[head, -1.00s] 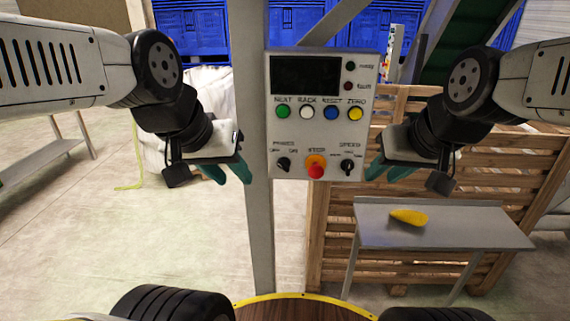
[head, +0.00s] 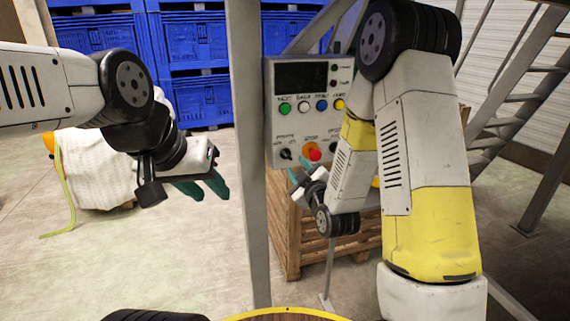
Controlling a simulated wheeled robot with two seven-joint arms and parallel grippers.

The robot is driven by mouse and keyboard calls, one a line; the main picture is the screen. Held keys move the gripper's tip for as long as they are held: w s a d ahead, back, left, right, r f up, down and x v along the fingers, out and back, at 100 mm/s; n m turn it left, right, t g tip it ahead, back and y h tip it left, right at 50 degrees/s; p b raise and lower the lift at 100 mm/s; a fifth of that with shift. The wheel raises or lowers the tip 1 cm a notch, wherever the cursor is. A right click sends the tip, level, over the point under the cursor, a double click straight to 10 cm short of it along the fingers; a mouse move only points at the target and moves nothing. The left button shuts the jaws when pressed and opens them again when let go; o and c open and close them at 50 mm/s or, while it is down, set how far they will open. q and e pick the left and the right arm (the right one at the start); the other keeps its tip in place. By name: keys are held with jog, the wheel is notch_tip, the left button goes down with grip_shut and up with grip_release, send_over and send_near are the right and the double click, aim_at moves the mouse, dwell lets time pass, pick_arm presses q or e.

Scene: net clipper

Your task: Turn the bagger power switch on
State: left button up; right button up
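The control panel (head: 299,128) is a grey box mounted beside a post. Its power switch (head: 286,154) is a small black knob at the lower left, under a faint label. I cannot tell which way it points. My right gripper (head: 299,170) is just below the knob, its teal fingers apart and empty, near the panel's lower edge. Whether it touches the panel is not clear. My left gripper (head: 203,187) is open and empty, left of the post, away from the panel.
A red stop button (head: 315,155) with an orange surround sits right of the power switch. My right arm covers the panel's right side and part of the speed knob (head: 333,147). The grey post (head: 250,200) stands between my grippers. A wooden crate (head: 292,235) is behind.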

aim_at(287, 156)
jog(key=x, duration=0.7)
jog(key=shift+a, duration=0.35)
grip_shut()
